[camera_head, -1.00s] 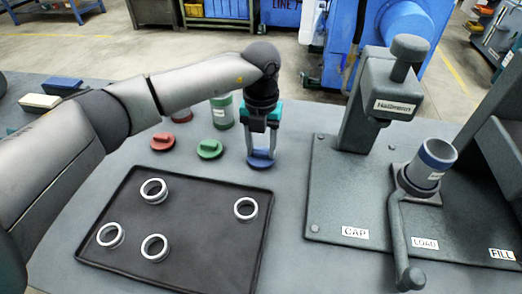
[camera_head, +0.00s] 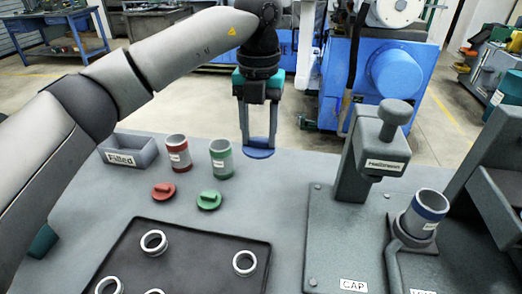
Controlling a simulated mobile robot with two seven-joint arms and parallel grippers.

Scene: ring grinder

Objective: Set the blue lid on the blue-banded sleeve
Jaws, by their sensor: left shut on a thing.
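The blue lid (camera_head: 259,153) hangs between the fingertips of my left gripper (camera_head: 259,142), which is shut on it. It appears raised above the table's back part, behind the green lid. The blue-banded sleeve (camera_head: 425,213) is a grey open-topped cylinder with a blue band near its rim. It sits slightly tilted in the picture, in the holder of the machine at the right, well to the right of the lid. My right gripper is not in view.
The press post (camera_head: 367,160) stands between lid and sleeve. A red-banded sleeve (camera_head: 178,158), green-banded sleeve (camera_head: 221,160), red lid (camera_head: 164,191) and green lid (camera_head: 209,200) stand left of the gripper. A "Filled" bin (camera_head: 128,150) is behind. A dark tray (camera_head: 200,240) holds several rings.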

